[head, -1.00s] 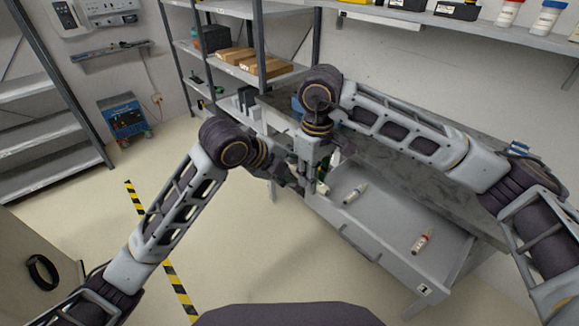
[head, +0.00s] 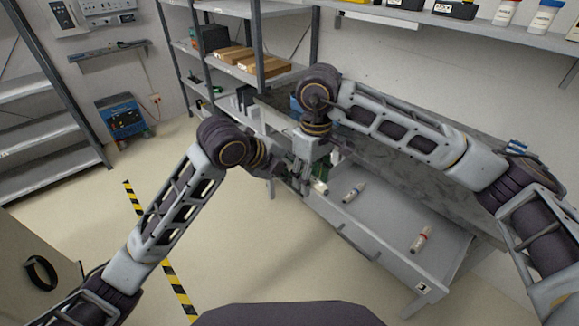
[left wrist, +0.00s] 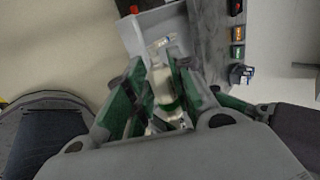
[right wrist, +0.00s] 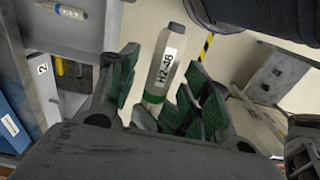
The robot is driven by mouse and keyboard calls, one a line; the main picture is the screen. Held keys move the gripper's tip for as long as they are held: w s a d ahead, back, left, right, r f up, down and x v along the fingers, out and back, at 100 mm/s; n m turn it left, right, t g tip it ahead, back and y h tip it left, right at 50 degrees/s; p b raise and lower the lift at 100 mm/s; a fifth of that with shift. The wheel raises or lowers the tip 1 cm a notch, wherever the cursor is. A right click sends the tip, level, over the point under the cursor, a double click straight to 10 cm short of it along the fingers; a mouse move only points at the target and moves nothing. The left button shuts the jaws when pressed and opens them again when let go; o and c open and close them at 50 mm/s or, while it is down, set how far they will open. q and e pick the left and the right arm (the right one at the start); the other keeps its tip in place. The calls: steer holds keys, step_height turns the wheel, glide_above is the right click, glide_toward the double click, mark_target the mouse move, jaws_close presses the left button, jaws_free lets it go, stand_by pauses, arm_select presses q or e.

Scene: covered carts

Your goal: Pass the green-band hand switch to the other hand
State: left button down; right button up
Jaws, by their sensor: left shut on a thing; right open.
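The green-band hand switch (head: 320,187) is a pale stick with a dark tip, a green band and a label reading H2-46, clear in the right wrist view (right wrist: 163,68). My left gripper (head: 293,178) is shut on it, and the switch also shows between its green pads in the left wrist view (left wrist: 162,82). My right gripper (head: 308,172) is open, with its fingers on either side of the switch (right wrist: 155,98) near the band. The two grippers are very close together and partly hide each other. Whether the right pads touch the switch cannot be told.
Below and to the right is a grey tray (head: 385,228) with a pale switch (head: 353,192) and a red-marked one (head: 421,240) lying in it. A dark worktop (head: 400,165) runs behind it. Metal shelving (head: 258,60) stands at the back. Floor at the left is open.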

steer(key=shift+r, duration=0.1)
step_height(320, 180, up, 12)
stand_by(0.8)
steer(key=shift+w, duration=0.1)
stand_by(0.3)
